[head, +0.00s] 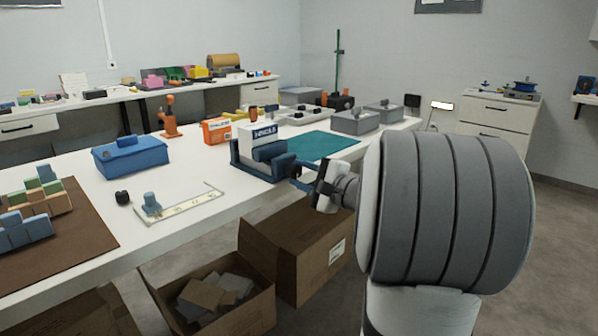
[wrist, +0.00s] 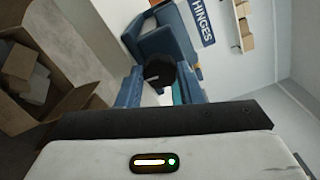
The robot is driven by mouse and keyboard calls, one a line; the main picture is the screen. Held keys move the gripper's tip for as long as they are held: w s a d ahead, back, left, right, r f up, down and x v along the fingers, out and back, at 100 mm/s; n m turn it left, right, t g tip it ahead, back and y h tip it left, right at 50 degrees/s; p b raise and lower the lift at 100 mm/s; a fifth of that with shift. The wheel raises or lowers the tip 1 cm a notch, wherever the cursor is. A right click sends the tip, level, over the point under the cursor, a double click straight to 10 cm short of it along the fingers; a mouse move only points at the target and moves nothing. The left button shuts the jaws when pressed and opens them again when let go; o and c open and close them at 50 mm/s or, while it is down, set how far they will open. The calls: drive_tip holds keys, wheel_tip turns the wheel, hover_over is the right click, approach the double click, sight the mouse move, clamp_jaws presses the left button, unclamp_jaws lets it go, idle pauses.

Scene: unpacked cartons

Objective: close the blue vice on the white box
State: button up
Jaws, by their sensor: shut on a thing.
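The blue vice (head: 262,168) stands near the front edge of the white table in the head view. It also shows in the wrist view (wrist: 172,42). The white box (head: 247,132), with a blue HINGES label, stands upright at the vice's jaws; its label side shows in the wrist view (wrist: 205,18). Whether both jaws touch the box cannot be told. My gripper (head: 302,172) is at the vice's near right end. In the wrist view its blue fingers (wrist: 160,88) are shut on the vice's handle, whose round black end (wrist: 160,73) shows between them.
A teal mat (head: 322,146) lies behind the vice, with grey lidded boxes (head: 356,122) beyond. An orange carton (head: 216,131) and a blue toolbox (head: 130,156) stand to the left. Open cardboard cartons (head: 296,246) stand on the floor below the table edge.

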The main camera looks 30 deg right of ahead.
drive_tip(key=m+p, duration=0.3)
drive_tip(key=m, duration=0.1)
drive_tip(key=shift+d+m, duration=0.1)
drive_tip(key=shift+m, duration=0.3)
drive_tip(key=m+p, duration=0.5)
drive_tip(key=shift+s, duration=0.1)
drive_tip(key=m+p, duration=0.5)
drive_tip(key=p, duration=0.1)
drive_tip(key=shift+m, duration=0.4)
drive_tip(key=m+p, duration=0.3)
drive_tip(key=p, duration=0.1)
drive_tip(key=shift+f+m, duration=0.1)
drive_tip(key=shift+m, duration=0.2)
drive_tip(key=shift+f+m+p, duration=0.1)
drive_tip(key=shift+m+p, duration=0.4)
drive_tip(key=shift+p, duration=0.3)
drive_tip(key=o, duration=0.8)
drive_tip(key=shift+o, duration=0.9)
